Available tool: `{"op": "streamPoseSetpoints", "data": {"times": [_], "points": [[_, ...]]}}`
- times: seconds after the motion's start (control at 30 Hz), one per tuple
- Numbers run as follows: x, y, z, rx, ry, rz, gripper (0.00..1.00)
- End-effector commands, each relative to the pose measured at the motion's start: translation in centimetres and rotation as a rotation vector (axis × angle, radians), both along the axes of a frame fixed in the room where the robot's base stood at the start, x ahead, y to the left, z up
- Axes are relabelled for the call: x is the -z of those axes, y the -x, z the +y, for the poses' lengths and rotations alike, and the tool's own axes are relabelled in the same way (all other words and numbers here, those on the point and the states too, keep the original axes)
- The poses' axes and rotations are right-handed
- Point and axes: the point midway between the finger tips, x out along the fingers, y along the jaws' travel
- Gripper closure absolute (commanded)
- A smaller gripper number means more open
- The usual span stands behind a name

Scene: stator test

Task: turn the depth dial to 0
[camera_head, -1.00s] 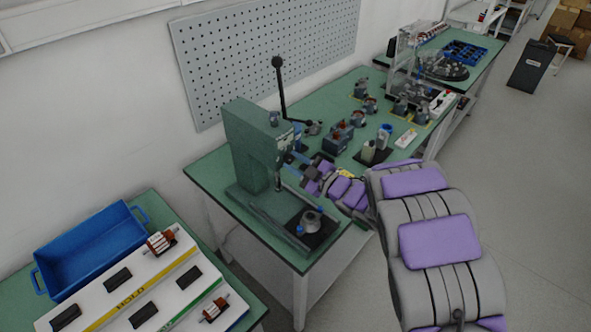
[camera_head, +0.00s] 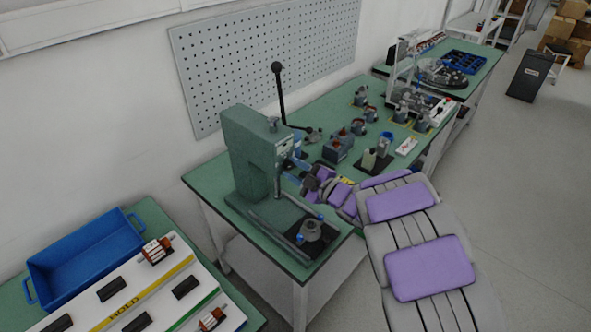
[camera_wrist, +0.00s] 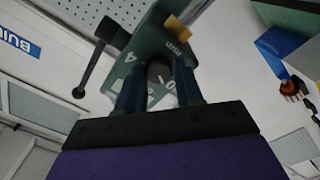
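The depth dial (camera_wrist: 160,72) is a dark round knob on the green press head, with a white "4", "mm" and other pale marks around it in the wrist view. My gripper (camera_wrist: 158,80) has its two dark blue fingers on either side of the knob. The fingers stand apart, and I cannot tell whether they touch it. They hide parts of the scale, so the dial's setting is unclear. In the head view the green press (camera_head: 250,150) stands on the bench, with my gripper (camera_head: 294,168) at its head's right side. The dial is too small to make out there.
The press's black lever (camera_head: 280,92) rises above its head; it also shows in the wrist view (camera_wrist: 93,55). A dark fixture with a grey part (camera_head: 311,230) sits at the press base. Several parts stand on the bench (camera_head: 205,178) behind my arm. A blue bin (camera_head: 80,262) is at lower left.

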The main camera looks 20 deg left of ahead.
Motion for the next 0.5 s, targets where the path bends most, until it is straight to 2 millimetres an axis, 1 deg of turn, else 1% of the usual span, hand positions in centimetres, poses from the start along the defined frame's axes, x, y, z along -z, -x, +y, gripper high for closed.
{"op": "streamPoseSetpoints", "data": {"times": [0.03,0.2,0.23,0.5], "points": [[0.03,0.04,0.05,-0.001,0.0,0.0,0.6],[0.03,-0.05,0.01,0.0,0.0,0.001,0.44],[0.02,-0.06,0.01,0.0,0.0,0.001,0.42],[-0.03,-0.04,-0.21,0.001,-0.002,0.0,0.42]]}}
